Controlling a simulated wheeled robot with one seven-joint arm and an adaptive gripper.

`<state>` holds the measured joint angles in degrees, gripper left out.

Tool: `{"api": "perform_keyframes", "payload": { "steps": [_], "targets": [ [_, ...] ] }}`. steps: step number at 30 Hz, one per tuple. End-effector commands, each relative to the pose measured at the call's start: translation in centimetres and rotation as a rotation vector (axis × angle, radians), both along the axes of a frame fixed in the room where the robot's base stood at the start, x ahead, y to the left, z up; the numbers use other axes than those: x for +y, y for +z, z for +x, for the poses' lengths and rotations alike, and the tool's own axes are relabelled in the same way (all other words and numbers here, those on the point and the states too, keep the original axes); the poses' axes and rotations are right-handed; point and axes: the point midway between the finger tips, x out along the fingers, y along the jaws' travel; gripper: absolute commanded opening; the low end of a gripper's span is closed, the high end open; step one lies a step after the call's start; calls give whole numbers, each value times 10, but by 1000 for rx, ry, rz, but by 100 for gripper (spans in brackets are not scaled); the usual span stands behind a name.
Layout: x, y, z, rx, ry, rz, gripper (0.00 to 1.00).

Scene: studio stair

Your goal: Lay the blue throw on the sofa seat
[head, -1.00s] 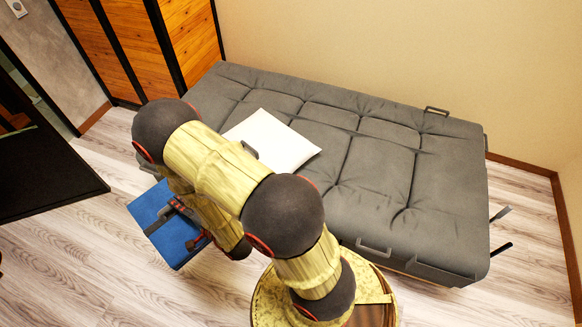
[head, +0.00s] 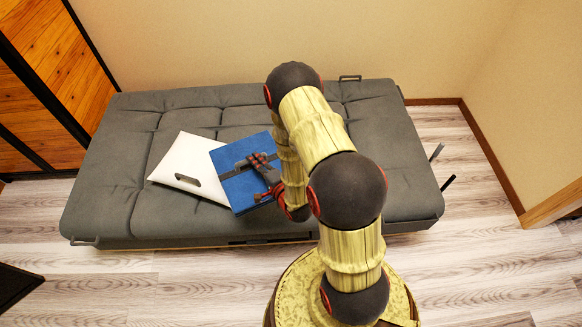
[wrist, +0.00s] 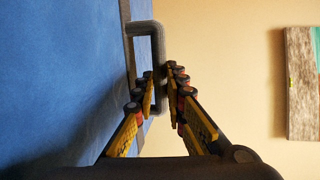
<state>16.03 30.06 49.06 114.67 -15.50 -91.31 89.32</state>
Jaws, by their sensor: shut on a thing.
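The blue throw (head: 238,192) is a flat folded square with a dark band and a dark handle. In the head view it appears over the front middle of the grey sofa seat (head: 350,120), overlapping the white cushion's right edge. Whether it touches the seat cannot be told. My gripper (head: 262,164) is shut on the throw's handle. In the wrist view the fingers (wrist: 162,85) close around the dark handle (wrist: 156,45), and the blue cloth (wrist: 60,80) fills the left side. My arm hides part of the seat to the right.
A white cushion-like piece (head: 180,165) with a handle slot lies on the seat, left of the throw. A wooden cabinet (head: 40,50) stands at the left. The seat is clear at the right. A picture (wrist: 300,85) hangs on the wall in the wrist view.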

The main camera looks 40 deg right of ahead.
Motion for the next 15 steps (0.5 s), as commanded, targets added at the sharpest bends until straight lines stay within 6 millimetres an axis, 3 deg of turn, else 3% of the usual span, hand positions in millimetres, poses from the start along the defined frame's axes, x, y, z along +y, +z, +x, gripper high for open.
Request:
{"api": "perform_keyframes", "payload": {
  "steps": [1,8,15],
  "targets": [
    [-20,-7,1,0,-11,3,0],
    [-88,-39,-7,0,-12,7,0],
    [-156,-71,-36,-7,-11,2,0]
  ]
}}
